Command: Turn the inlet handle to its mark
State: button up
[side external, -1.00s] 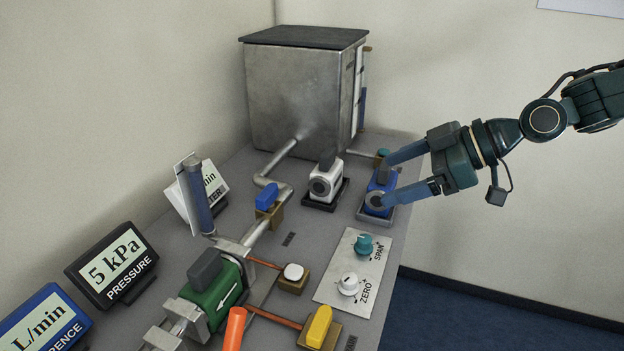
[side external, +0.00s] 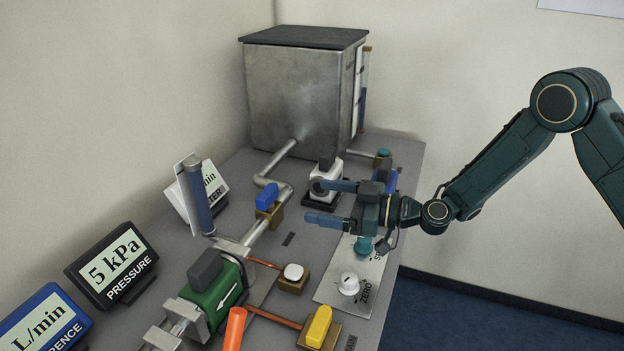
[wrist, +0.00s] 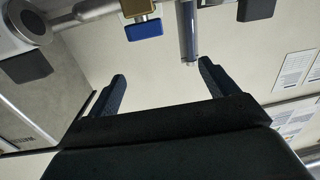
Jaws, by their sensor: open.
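A blue handle (side external: 266,195) sits on a brass valve body (side external: 268,214) in the metal pipe that leads from the tank. It looks like the inlet handle, though no readable label confirms this. A small dark plate (side external: 289,239) lies on the table near it, its text too small to read. I cannot make out the handle's mark. My gripper (side external: 317,203) is open and empty, to the right of the blue handle and apart from it, its fingers pointing left. In the wrist view, the blue handle (wrist: 145,30) is at the top, beyond the open fingers (wrist: 163,85).
A white device (side external: 324,187) stands just behind my gripper. A blue device (side external: 393,181) is partly hidden behind it. An upright tube (side external: 195,197) stands left of the valve. Yellow (side external: 319,325) and white (side external: 293,271) handles are nearer the camera. A metal tank (side external: 300,95) stands behind.

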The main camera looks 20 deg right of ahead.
aim_at(273, 196)
jog(key=f, duration=0.1)
jog(key=f+m+t, duration=0.1)
jog(key=w+f, duration=0.1)
jog(key=shift+w+d+f+t+h, duration=0.1)
jog(key=shift+d+f+t+h, duration=0.15)
jog(key=shift+d+t+h, duration=0.05)
jog(key=shift+w+a, duration=0.1)
jog(key=shift+x, duration=6.75)
jog(key=c, duration=1)
